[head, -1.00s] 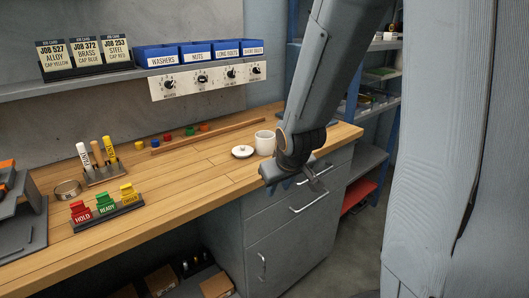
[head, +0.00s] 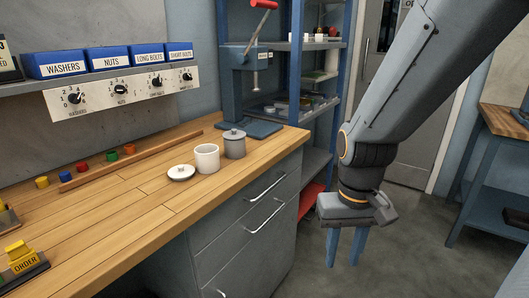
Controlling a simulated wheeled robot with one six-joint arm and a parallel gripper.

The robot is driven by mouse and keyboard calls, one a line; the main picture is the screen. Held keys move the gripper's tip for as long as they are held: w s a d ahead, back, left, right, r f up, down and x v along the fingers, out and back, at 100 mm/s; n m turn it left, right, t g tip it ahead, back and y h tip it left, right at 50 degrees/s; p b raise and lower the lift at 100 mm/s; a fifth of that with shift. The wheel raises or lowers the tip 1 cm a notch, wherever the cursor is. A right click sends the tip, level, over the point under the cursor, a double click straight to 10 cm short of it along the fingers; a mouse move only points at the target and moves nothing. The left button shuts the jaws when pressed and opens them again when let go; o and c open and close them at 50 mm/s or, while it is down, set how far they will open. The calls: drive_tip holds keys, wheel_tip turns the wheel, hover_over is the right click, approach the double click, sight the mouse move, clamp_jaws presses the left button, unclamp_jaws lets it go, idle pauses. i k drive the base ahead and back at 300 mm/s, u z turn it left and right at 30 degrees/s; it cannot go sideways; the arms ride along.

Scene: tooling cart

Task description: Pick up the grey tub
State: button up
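The grey tub (head: 235,147) stands upright on the wooden bench near its right end, with a knobbed lid on top. A white cup-shaped tub (head: 207,159) stands close to its left. A white lid (head: 181,173) lies on the bench left of that. My gripper (head: 345,262) hangs right of the bench, pointing down over the floor, well apart from the grey tub. Its two blue fingers are spread with a gap between them and hold nothing.
A blue press (head: 244,95) with a red handle stands behind the grey tub. The bench's front edge (head: 240,178) and drawers lie between it and my gripper. A blue shelf rack (head: 296,70) stands behind. Colored caps (head: 84,167) lie along a wooden strip at left.

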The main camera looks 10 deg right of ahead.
sight(233, 150)
drive_tip(key=z, duration=0.8)
drive_tip(key=k, duration=0.5)
drive_tip(key=u, duration=1.65)
